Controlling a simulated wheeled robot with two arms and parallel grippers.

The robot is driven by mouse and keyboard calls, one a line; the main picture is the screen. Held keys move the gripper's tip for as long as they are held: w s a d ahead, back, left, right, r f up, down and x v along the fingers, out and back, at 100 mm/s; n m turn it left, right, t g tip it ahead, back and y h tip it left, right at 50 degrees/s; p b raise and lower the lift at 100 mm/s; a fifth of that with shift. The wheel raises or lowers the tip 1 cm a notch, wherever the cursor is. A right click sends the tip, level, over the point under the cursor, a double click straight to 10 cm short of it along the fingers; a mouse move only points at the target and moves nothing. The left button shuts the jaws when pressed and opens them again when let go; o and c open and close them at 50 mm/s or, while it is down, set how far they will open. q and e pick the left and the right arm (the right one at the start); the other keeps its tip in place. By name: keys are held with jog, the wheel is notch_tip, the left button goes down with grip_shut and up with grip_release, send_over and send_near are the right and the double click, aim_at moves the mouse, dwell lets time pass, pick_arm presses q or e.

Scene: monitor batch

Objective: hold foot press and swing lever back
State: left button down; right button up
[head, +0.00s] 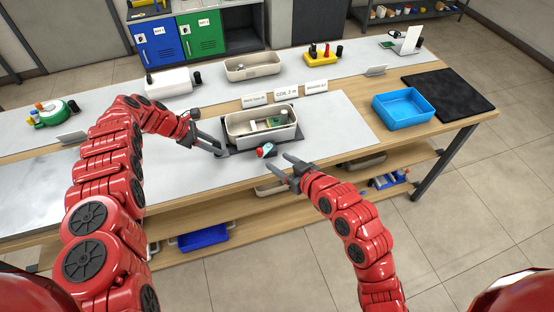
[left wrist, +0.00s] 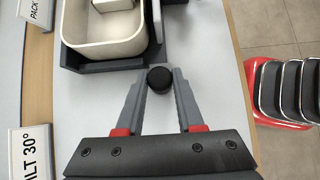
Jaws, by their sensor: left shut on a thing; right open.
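A beige bin (head: 284,135) sits in a dark stand (head: 238,151) on the bench, and a white and green item lies inside it. My left gripper (head: 222,148) is at the stand's left side. In the left wrist view its fingers (left wrist: 160,82) are shut on a black round knob (left wrist: 160,77) beside the dark base. Whether this knob belongs to the lever or the foot press cannot be told. A small red and light-blue part (head: 265,150) stands at the stand's front edge. My right gripper (head: 288,163) is open and empty, just right of that part.
Signs (head: 286,93) stand behind the stand. A blue tray (head: 404,108) and a black mat (head: 448,88) are to the right. A second beige bin (head: 253,66) and a yellow tool holder (head: 320,57) are at the back. The bench top between stand and blue tray is clear.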

pick_arm(q)
jog(key=shift+c, duration=2.3)
grip_release()
